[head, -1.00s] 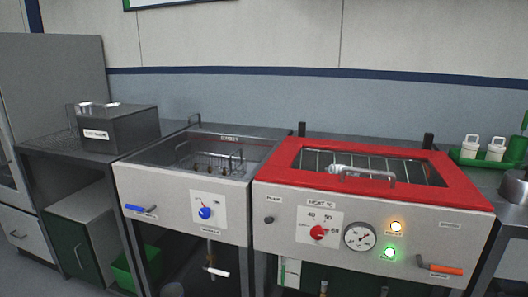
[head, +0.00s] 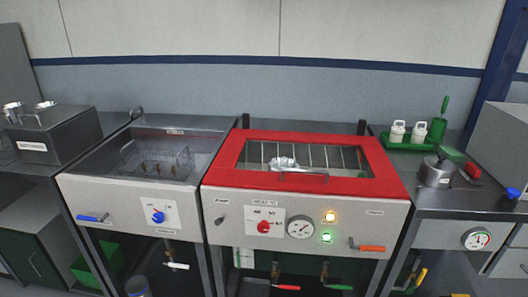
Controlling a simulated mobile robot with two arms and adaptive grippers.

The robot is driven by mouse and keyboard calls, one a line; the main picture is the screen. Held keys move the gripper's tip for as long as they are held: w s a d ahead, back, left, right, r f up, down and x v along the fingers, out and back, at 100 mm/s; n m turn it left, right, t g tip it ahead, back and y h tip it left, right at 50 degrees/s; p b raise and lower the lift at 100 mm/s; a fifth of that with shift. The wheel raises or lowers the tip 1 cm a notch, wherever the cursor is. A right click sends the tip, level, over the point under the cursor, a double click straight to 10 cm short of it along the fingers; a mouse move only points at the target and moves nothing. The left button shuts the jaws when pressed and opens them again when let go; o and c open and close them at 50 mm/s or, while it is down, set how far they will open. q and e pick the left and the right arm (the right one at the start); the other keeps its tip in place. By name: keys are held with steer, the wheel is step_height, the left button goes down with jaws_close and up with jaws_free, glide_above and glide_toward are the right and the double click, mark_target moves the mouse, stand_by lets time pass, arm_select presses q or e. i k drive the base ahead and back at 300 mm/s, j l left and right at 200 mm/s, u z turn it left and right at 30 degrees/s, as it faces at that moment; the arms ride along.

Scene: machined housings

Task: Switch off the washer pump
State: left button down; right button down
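The washer is a grey-fronted unit with a red top frame (head: 385,182) in the middle of the head view. At the left of its front panel is a label that seems to read PUMP (head: 221,201), with a small dark switch (head: 219,221) below it. The switch is too small to read its position. To the right are a red heat knob (head: 263,227), a round gauge (head: 300,227), a lit amber lamp (head: 330,216) and a lit green lamp (head: 326,237). An orange-red lever (head: 371,248) sits at the right. Neither gripper is in view.
A sink unit (head: 112,190) with a blue knob (head: 157,217) and blue lever stands left of the washer. A bench (head: 455,204) with a metal pot (head: 435,172) stands right. A green tray (head: 400,146) holds white bottles. Valve handles hang below the washer.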

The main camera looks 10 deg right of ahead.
mark_target(220, 220)
steer(key=i+l, duration=0.15)
steer(key=l, duration=0.2)
steer(key=i+l, duration=0.2)
steer(key=i+l+z, duration=0.1)
steer(key=l, duration=0.35)
steer(key=i, duration=0.05)
